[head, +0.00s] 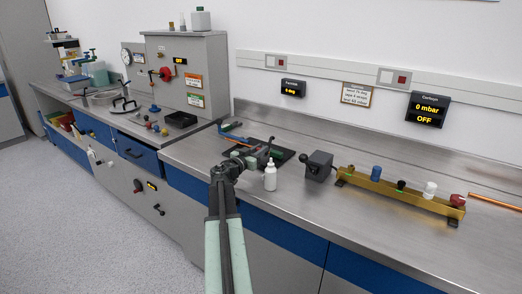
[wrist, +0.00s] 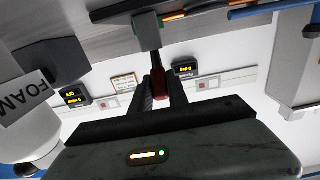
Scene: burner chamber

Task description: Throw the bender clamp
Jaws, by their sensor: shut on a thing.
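The tube bender (head: 262,154) sits on a dark mat on the steel bench in the head view, with a grey body. My gripper (head: 234,165) is at its near left side. In the wrist view, which is upside down, my gripper (wrist: 158,92) is shut on a red grip (wrist: 158,80) at the end of a dark lever (wrist: 155,58). The lever runs to a grey block (wrist: 147,28) on the bender; I take it for the clamp lever. In the head view the grip is hidden by my gripper.
A white bottle (head: 270,176) stands close right of my gripper; its label reads FOAM in the wrist view (wrist: 22,98). A dark grey box (head: 319,165) and a brass manifold (head: 400,198) stand further right. A grey cabinet (head: 187,85) is at left.

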